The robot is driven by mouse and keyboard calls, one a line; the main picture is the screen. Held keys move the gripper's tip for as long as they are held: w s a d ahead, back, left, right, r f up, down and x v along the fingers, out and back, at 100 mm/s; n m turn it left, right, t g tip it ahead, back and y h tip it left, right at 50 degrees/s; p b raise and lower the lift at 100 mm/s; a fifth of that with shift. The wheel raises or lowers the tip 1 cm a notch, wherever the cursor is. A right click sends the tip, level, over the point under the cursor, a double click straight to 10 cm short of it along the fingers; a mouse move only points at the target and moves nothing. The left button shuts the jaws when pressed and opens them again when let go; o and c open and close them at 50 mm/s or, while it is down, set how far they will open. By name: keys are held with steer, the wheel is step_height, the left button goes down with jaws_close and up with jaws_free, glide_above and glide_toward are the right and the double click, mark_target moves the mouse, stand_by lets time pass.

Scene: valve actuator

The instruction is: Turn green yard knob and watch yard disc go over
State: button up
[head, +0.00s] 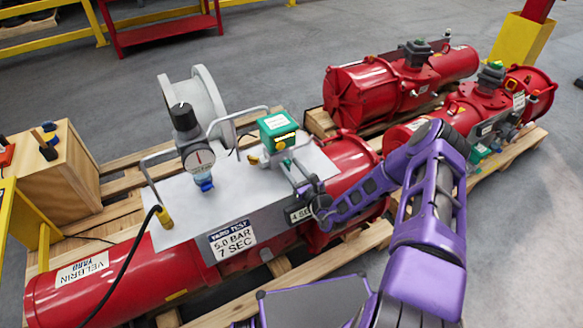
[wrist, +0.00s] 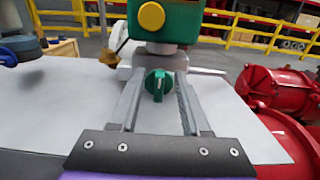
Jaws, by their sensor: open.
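The green knob (wrist: 157,84) has a pale pointer line, close to upright in the wrist view. It sits below a green box (wrist: 178,22) with a round yellow face (wrist: 151,16), which may be the yard disc. In the head view the green box (head: 278,130) stands on the grey plate of the red actuator and carries a yellow-and-black display (head: 285,141). My gripper (wrist: 160,78) is open, its two fingers on either side of the knob with gaps visible. In the head view my gripper (head: 293,172) is just in front of the box, and the knob is hard to make out.
A hose (head: 122,268) crosses the red cylinder. More red actuators (head: 375,92) lie on pallets behind and right. A wooden box (head: 62,178) is at left.

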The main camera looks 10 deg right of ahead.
jaws_close()
stand_by(0.5)
steer(key=m, duration=0.4)
steer(key=shift+d+f, duration=0.1)
steer(key=shift+d, duration=0.3)
steer(key=m, duration=0.5)
steer(key=shift+w+d+f+m, duration=0.15)
steer(key=shift+d+f+m, duration=0.15)
steer(key=shift+d+m, duration=0.1)
steer(key=m, duration=0.5)
steer(key=shift+f, duration=0.4)
steer(key=shift+f+m, duration=0.2)
steer(key=shift+m, duration=1.4)
